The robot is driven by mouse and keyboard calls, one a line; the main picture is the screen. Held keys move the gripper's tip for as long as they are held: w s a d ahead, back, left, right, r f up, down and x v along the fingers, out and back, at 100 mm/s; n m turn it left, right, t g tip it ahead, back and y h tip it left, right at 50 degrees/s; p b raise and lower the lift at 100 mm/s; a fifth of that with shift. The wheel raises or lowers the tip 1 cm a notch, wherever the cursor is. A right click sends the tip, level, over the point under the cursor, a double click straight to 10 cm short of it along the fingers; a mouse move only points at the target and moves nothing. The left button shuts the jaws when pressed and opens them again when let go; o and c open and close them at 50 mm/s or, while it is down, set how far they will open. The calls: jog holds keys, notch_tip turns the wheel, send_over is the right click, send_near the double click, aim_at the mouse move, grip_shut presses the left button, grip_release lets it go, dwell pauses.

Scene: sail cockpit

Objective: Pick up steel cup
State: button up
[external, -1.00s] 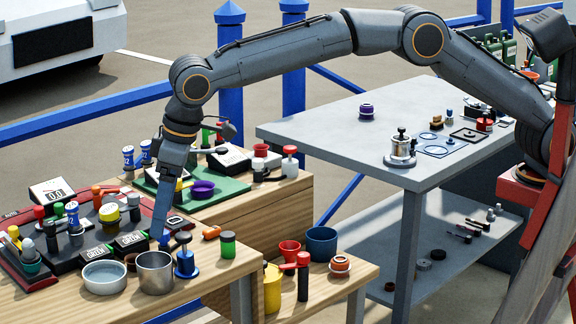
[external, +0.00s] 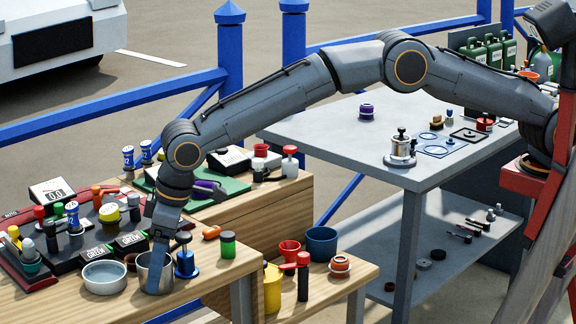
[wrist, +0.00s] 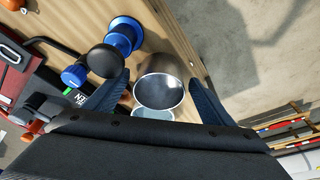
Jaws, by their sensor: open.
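The steel cup (external: 142,277) is an upright, shiny grey cylinder near the front edge of the wooden bench. In the wrist view its round rim and dark inside, the steel cup (wrist: 158,92), show between my two fingers. My gripper (external: 158,284) points down at the cup, and a blue finger covers part of its front in the external view. In the wrist view my gripper (wrist: 160,80) is open, with one finger on each side of the cup. Gaps show beside the cup; I see no clear contact.
A shallow grey bowl (external: 104,278) stands close left of the cup. A blue stand with a dark knob (external: 186,262) is close on the right. A green jar with a black lid (external: 228,245) is further right. Black boxes (external: 131,242) lie behind.

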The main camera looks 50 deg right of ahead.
jog(key=shift+w+f, duration=0.1)
jog(key=shift+f, duration=0.4)
jog(key=shift+a, duration=0.1)
jog(key=c, duration=1.4)
jog(key=shift+r, duration=0.1)
